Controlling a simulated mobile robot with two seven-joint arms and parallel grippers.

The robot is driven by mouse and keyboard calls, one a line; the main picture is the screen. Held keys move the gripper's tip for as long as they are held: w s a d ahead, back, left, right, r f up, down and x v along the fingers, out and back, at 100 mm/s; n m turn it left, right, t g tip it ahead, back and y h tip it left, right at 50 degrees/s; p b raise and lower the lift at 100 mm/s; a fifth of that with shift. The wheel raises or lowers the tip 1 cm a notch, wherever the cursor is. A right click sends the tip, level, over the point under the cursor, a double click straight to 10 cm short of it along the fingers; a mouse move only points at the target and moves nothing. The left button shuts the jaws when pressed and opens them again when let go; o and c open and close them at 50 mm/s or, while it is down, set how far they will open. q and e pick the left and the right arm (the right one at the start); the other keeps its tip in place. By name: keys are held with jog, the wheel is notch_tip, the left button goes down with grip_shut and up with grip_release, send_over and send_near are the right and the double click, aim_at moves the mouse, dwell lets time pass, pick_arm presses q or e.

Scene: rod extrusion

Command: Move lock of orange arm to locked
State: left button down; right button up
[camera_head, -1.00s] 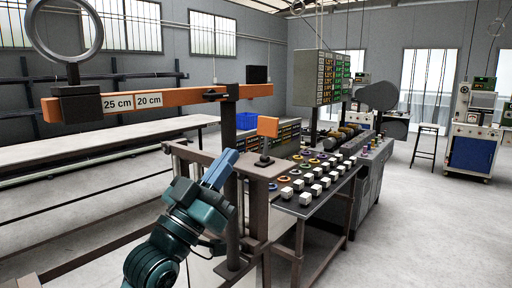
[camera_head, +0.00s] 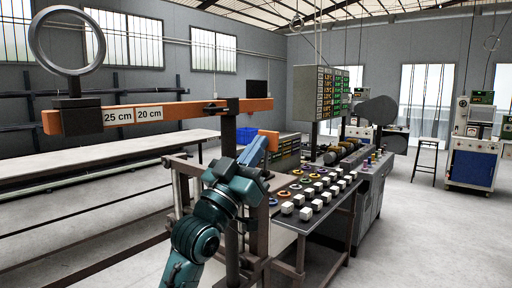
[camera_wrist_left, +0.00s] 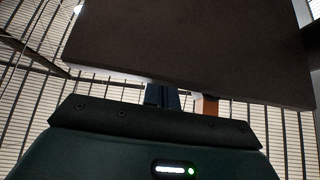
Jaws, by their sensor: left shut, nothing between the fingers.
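The orange arm (camera_head: 180,112) runs across the left half of the head view, with "25 cm" and "20 cm" labels and a big grey ring (camera_head: 38,38) at its left end. A small dark lever (camera_head: 213,106), perhaps the lock, sits on the arm beside the dark post (camera_head: 229,150); its setting is too small to tell. My left gripper (camera_head: 255,149) is shut and empty, below the arm's right end, pointing up near a small orange block (camera_head: 270,142). In the left wrist view the fingertips (camera_wrist_left: 162,97) show beside an orange piece (camera_wrist_left: 206,108). My right gripper is not in view.
A dark plate (camera_wrist_left: 190,45) fills the upper left wrist view, close to the fingers. A table (camera_head: 300,222) with rings and white cubes stands right of the post. A long pale bench (camera_head: 110,150) lies behind.

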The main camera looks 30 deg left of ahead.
pick_arm(q)
jog(key=shift+w+r+p, duration=0.25)
jog(key=shift+w+p, duration=0.05)
jog(key=shift+p, duration=0.15)
jog(key=shift+w+d+r+p, duration=0.1)
jog(key=shift+w+r+p, duration=0.05)
jog(key=shift+w+p, duration=0.7)
jog(key=shift+w, duration=0.15)
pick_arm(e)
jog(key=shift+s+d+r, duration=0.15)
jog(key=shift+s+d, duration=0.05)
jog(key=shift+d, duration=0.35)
